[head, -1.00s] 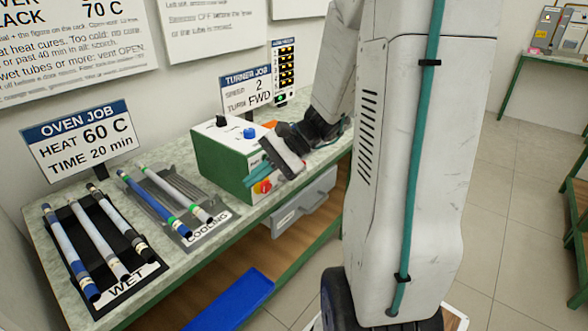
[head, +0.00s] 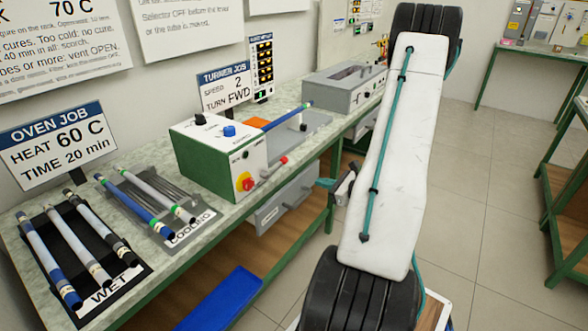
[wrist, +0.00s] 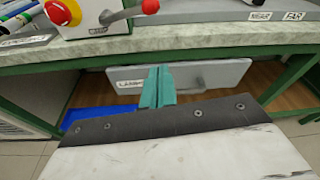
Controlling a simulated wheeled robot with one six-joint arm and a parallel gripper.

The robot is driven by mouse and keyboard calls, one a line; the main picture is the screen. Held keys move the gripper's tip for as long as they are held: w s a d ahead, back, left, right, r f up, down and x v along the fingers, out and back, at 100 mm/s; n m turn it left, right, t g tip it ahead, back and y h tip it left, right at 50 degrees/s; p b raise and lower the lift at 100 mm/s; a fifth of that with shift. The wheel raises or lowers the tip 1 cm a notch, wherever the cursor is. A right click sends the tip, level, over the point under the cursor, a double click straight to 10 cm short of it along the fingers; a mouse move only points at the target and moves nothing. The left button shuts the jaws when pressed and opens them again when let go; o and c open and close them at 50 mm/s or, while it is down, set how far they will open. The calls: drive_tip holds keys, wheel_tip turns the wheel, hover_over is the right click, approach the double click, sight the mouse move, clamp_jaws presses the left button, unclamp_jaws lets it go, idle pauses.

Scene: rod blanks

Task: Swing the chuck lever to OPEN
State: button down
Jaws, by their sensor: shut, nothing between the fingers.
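The chuck lever (head: 272,171) is a short grey bar with a red knob, on the front of the green and white turner box (head: 208,158). It points to the right and slightly up, beside a red stop button on yellow. In the wrist view the lever (wrist: 128,13) is at the top edge, with the knob right of its pivot. Any lever position marks are too small to read. My gripper (head: 325,183) is below and right of the knob, apart from it, in front of the bench. Its teal fingers (wrist: 157,88) are together and empty.
A grey drawer (head: 288,201) hangs under the bench, behind my gripper. A blue tube (head: 287,116) extends right from the turner box. The WET rack (head: 135,276) and COOLING rack stand left, holding tubes. A blue bin (head: 222,300) is below. Floor at the right is open.

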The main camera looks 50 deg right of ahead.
sight(277, 167)
drive_tip(key=shift+w, duration=0.1)
drive_tip(key=w+a+r, duration=0.1)
drive_tip(key=w, duration=1)
drive_tip(key=shift+w+r, duration=0.2)
drive_tip(key=shift+r, duration=0.1)
